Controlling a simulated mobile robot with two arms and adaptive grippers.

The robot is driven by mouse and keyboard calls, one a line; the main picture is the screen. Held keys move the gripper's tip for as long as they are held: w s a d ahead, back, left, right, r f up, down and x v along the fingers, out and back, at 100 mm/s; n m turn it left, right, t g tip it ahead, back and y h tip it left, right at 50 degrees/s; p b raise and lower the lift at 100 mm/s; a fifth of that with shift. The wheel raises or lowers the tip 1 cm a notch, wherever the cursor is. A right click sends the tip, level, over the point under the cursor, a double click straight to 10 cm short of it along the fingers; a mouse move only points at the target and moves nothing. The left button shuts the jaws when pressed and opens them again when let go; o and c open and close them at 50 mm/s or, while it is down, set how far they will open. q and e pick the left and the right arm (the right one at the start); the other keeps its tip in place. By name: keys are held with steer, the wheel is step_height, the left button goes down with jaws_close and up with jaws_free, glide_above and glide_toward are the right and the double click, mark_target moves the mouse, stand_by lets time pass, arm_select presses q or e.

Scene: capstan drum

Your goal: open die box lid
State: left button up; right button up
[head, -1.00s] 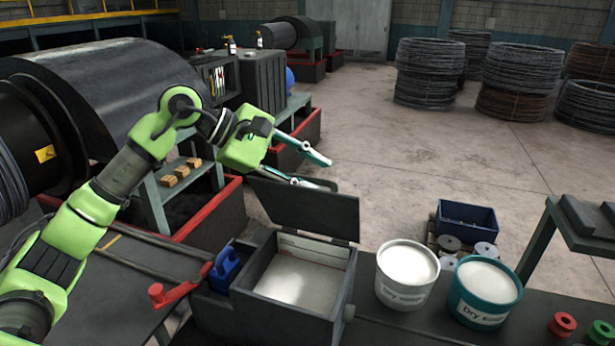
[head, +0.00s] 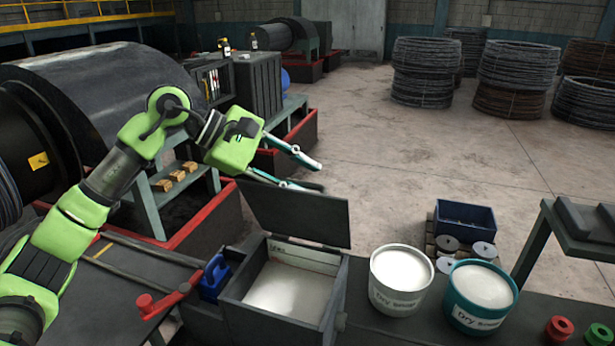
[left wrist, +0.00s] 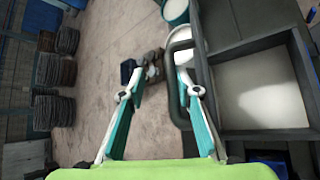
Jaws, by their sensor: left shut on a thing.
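The die box (head: 226,318) is an open dark grey box on the bench, with pale powder (head: 288,290) inside. Its dark lid (head: 300,216) stands raised at the back edge, leaning away from the opening. My left gripper (head: 318,176) is at the lid's upper edge, shut on the lid. In the left wrist view its two teal fingers (left wrist: 158,92) stand well apart, with one at the lid's dark looped handle (left wrist: 174,100). The exact contact is hard to see. The box interior (left wrist: 262,90) shows at right there. My right gripper is not in view.
A white bucket (head: 393,297) and a teal bucket (head: 458,318) stand right of the box. A blue canister (head: 213,278) and red handle (head: 165,300) are at its left. A blue crate (head: 465,222) sits behind the buckets. Open floor (head: 400,170) lies beyond.

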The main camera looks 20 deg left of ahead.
arm_select(q)
steer(key=s+a+r+p, duration=0.2)
steer(key=a+r+p, duration=0.2)
steer(key=a+r, duration=0.6)
steer(key=shift+s+a+p, duration=0.15)
steer(key=shift+a+p, duration=0.2)
steer(key=shift+a, duration=0.25)
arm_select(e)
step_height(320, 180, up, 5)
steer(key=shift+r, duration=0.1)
arm_select(q)
steer(key=shift+d, duration=0.1)
